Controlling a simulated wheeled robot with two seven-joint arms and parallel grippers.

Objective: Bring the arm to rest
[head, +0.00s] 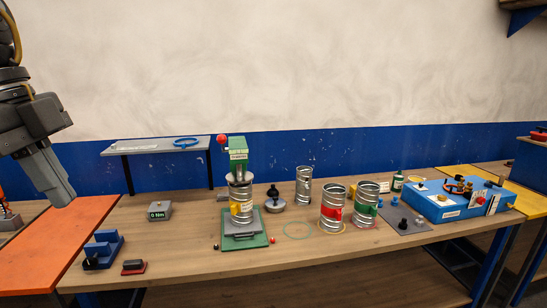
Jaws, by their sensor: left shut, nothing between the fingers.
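My left arm comes in from the upper left, with its left gripper (62,198) pointing down. The gripper is shut and empty, raised above the orange side table (72,240) at the left and apart from everything there. My right gripper is not in the head view. A green press with a red knob (237,150) stands near the middle of the wooden table, with a metal spiral duct piece (241,200) upright under it.
Ducts with a red band (332,207) and a green band (365,205) stand right of the press, a plain one (303,187) behind. A blue box (447,203) is at the right. A grey shelf (150,147) stands behind; bare wood (180,245) shows front left.

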